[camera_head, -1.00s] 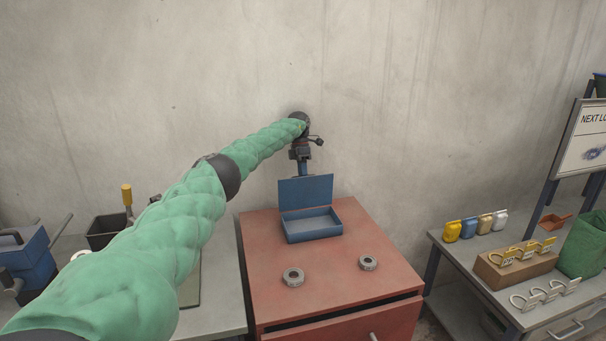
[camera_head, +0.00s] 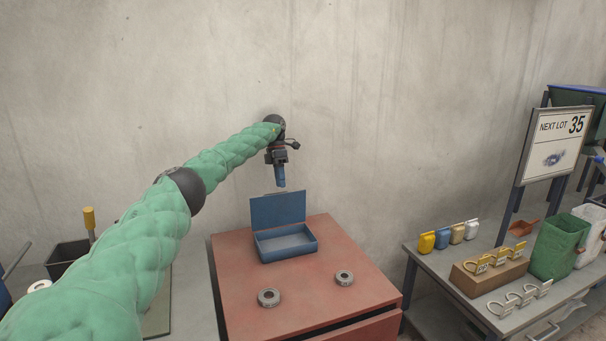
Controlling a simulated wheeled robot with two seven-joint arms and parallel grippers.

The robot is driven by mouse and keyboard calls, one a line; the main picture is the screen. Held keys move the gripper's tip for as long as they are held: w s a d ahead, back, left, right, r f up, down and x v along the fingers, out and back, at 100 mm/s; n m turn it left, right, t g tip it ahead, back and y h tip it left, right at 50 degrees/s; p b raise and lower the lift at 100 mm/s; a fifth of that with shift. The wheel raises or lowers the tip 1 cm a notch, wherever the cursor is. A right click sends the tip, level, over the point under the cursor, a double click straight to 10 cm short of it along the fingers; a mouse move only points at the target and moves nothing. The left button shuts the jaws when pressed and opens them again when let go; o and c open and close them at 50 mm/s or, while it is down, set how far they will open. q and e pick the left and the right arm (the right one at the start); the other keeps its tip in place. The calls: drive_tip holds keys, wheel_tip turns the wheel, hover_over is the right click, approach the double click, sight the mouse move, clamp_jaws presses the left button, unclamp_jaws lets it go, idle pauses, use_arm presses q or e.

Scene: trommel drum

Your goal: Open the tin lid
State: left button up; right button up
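A blue tin (camera_head: 288,247) sits near the back of the red cabinet top. Its lid (camera_head: 278,209) stands up at the back edge, so the tin is open and its pale inside looks empty. My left gripper (camera_head: 281,183) hangs above the lid, pointing down, with blue fingers. It looks apart from the lid, though the gap is small. The fingers are too small to tell whether they are open or shut. My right gripper is not in view.
Two grey metal rings (camera_head: 268,297) lie on the red cabinet top (camera_head: 317,291) in front of the tin. A right-hand table (camera_head: 424,262) holds coloured packets, padlock-like shackles on a wooden block (camera_head: 486,277) and a green bin (camera_head: 559,247). A concrete wall stands close behind.

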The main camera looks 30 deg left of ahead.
use_arm(q)
drive_tip(key=d+r+b, duration=0.2)
drive_tip(key=d+r, duration=0.3)
drive_tip(key=d, duration=0.4)
drive_tip(key=shift+w+d+r+b, duration=0.15)
drive_tip(key=shift+d+r+b, duration=0.05)
drive_tip(key=shift+r+b, duration=0.15)
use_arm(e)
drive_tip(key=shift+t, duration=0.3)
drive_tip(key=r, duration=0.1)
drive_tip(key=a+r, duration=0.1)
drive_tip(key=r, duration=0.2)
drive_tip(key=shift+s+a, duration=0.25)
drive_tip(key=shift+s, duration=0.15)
use_arm(q)
drive_tip(key=shift+f, duration=0.15)
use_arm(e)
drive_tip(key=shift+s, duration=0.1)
